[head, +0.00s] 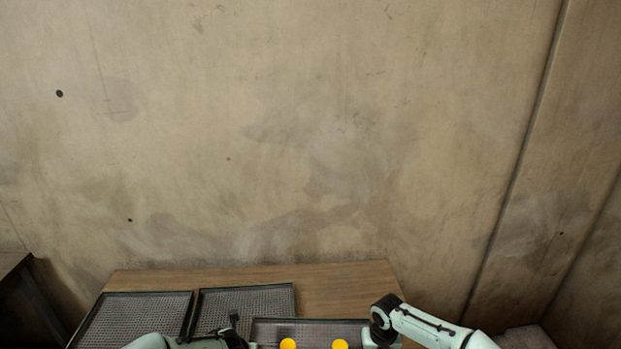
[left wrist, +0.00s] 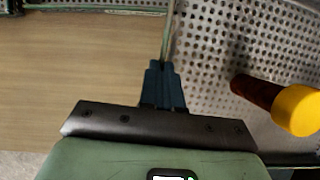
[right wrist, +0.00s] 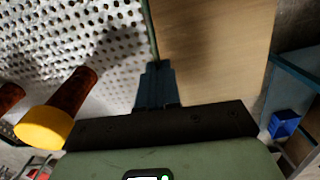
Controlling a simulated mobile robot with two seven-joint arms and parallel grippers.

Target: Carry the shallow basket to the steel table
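The shallow basket (head: 310,328) has a perforated metal floor and a thin green rim, and rests on the wooden table's near part. It holds amber bottles with yellow caps (head: 288,344); one bottle also shows in the left wrist view (left wrist: 296,108) and one in the right wrist view (right wrist: 45,127). My left gripper (left wrist: 164,68) is shut on the basket's rim at its left side. My right gripper (right wrist: 155,68) is shut on the rim at its right side. The basket's near part is below the head view. I cannot identify the steel table.
The wooden table (head: 345,287) stands against a concrete wall (head: 300,130). Two more mesh baskets (head: 135,318) (head: 245,301) lie left of the held one. A dark table edge (head: 12,262) shows at far left. A blue bin (right wrist: 284,124) sits on a blue-framed rack at right.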

